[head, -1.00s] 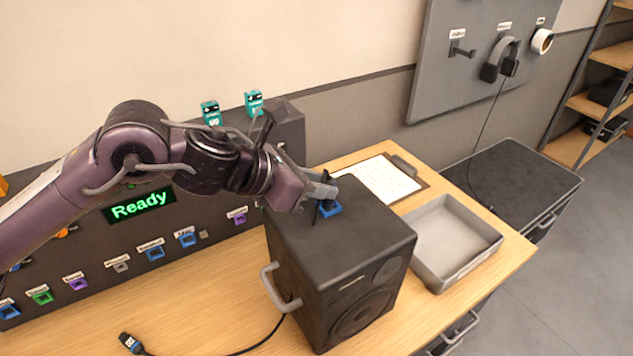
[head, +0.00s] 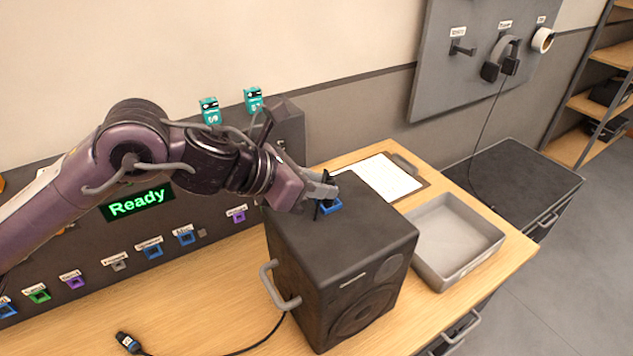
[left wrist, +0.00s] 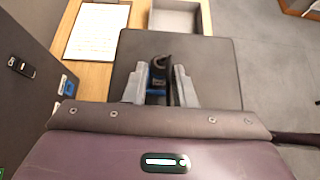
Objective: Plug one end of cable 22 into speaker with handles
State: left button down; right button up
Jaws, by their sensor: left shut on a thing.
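The speaker with handles (head: 340,245) is a dark box with grey side handles, standing on the wooden table. A blue socket (head: 333,207) is on its top. My left gripper (head: 325,196) is at that socket, shut on a black cable plug (left wrist: 160,68). In the left wrist view the plug is between the fingers, at the blue socket (left wrist: 158,84); I cannot tell how far in it sits. Another cable end (head: 128,342), dark with a small label, lies on the table, its cable running behind the speaker. The number 22 is not readable. My right gripper is out of view.
The lighting panel (head: 80,225) with a green "Ready" display and several coloured sockets stands at the left. A grey open tray (head: 455,250) is right of the speaker, a clipboard (head: 385,178) behind it. Headphones and hooks hang on a wall board (head: 440,85).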

pick_arm(q)
jog(key=c, duration=1.1)
grip_release()
jog(key=b+v, duration=0.1)
jog(key=v, duration=0.6)
jog(key=shift+s+a+r+b, duration=0.15)
jog(key=shift+s+a+b, duration=0.1)
jog(key=shift+b, duration=0.15)
